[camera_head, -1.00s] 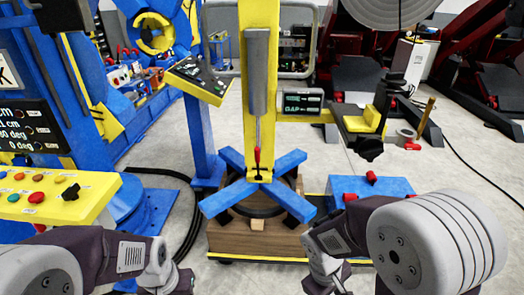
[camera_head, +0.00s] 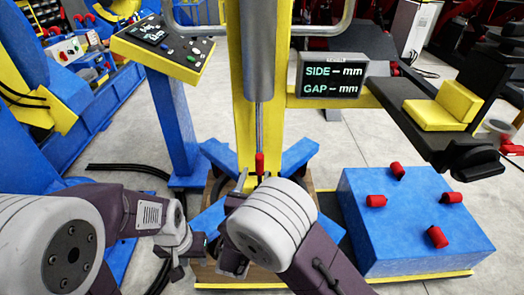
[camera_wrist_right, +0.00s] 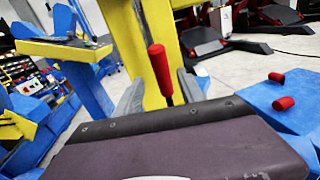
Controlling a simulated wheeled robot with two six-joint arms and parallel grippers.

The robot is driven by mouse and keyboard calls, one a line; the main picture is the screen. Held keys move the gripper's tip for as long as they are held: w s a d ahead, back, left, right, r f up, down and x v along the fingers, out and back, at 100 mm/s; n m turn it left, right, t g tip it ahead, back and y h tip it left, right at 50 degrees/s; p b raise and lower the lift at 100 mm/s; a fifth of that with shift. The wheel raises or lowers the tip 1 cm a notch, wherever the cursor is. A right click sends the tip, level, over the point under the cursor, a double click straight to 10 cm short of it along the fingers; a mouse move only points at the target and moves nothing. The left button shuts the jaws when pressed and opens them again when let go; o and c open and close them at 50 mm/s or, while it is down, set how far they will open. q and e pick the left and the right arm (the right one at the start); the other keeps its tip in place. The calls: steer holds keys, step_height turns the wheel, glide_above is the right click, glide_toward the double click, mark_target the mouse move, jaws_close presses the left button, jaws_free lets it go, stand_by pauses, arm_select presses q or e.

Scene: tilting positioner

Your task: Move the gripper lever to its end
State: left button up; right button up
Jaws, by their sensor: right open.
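A lever with a red handle (camera_head: 260,163) stands at the foot of the yellow column, below a grey cylinder (camera_head: 258,50). In the right wrist view the red handle (camera_wrist_right: 160,62) is upright on a thin dark rod. My right gripper (camera_wrist_right: 160,80) is open, with one grey finger on each side of the lever; I cannot tell whether either touches it. The lever's base is hidden behind my right wrist in both views. My left gripper (camera_head: 198,243) is low and left of the lever, its finger opening unclear.
A display (camera_head: 331,80) reads SIDE and GAP with dashes. A blue box (camera_head: 415,220) with several red knobs is at right. A black arm with a yellow block (camera_head: 447,105) is above it. A yellow button panel (camera_head: 165,50) stands at back left. Blue beams (camera_head: 300,155) surround the lever's foot.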

mark_target(261, 156)
steer(key=w, duration=0.3)
steer(key=w+d, duration=0.1)
steer(key=w, duration=0.1)
steer(key=w+d, duration=0.1)
steer(key=w, duration=0.2)
steer(key=shift+w, duration=0.35)
jaws_close()
stand_by(1.0)
